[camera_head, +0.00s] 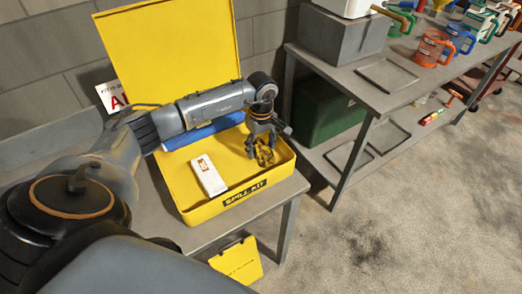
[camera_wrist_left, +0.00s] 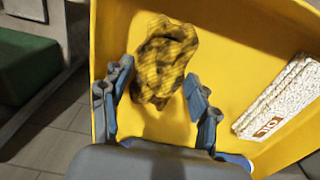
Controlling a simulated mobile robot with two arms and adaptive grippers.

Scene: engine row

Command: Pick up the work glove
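The work glove (camera_wrist_left: 163,62) is yellow with dark patches and lies inside the yellow spill kit box (camera_head: 214,212). In the head view the glove (camera_head: 264,153) shows just below my left gripper (camera_head: 262,142), partly covered by its fingers. In the left wrist view my left gripper (camera_wrist_left: 157,100) is open, its fingers spread to either side of the glove's near end. I see no firm contact between fingers and glove. My right gripper is not in view.
A white packet (camera_head: 208,176) lies in the box left of the glove, near a blue roll (camera_head: 203,131). The box's yellow lid (camera_head: 170,45) stands open behind. A grey bench (camera_head: 370,92) with a green box (camera_head: 325,117) stands to the right.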

